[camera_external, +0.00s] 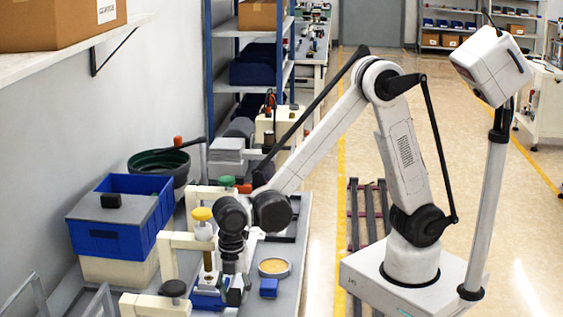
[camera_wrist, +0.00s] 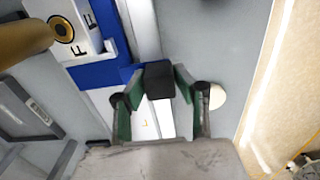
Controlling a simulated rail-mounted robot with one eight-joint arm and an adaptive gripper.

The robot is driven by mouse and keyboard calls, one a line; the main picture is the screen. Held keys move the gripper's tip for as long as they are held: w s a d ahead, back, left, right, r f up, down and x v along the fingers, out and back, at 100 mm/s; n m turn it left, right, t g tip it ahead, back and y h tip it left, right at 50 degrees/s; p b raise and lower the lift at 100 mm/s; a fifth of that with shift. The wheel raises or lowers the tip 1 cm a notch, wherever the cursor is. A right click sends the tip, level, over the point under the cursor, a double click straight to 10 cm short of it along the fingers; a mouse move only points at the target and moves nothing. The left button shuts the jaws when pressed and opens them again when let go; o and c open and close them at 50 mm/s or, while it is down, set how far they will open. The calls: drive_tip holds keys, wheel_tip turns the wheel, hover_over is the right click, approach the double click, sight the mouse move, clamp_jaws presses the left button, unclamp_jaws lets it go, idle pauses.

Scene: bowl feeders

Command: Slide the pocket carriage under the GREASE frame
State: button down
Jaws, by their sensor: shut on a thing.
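The blue pocket carriage (camera_external: 208,300) sits low on the bench beneath the yellow-knobbed press. In the wrist view, the blue carriage (camera_wrist: 98,73) has white panels with black letters, partly readable, and a dark-ringed brass round (camera_wrist: 62,28). My gripper (camera_wrist: 160,82) has its green-padded fingers closed on the carriage's black grip block (camera_wrist: 159,72). In the external view my gripper (camera_external: 236,290) is down at the carriage's right side, and its fingertips are hard to make out. Cream frames stand in a row, including one with a yellow knob (camera_external: 202,214); no GREASE label is readable.
A round tin with tan contents (camera_external: 273,268) and a small blue block (camera_external: 268,288) lie right of my gripper. Blue bins (camera_external: 115,225) and a dark green bowl (camera_external: 160,165) stand at the left. The bench's right edge (camera_external: 303,235) is close by.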

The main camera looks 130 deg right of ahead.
drive_tip(key=shift+s+d, duration=0.1)
drive_tip(key=shift+d, duration=0.05)
drive_tip(key=c, duration=1.4)
unclamp_jaws()
drive_tip(key=shift+o, duration=0.2)
drive_tip(key=shift+r, duration=0.15)
wheel_tip(320, 180, up, 12)
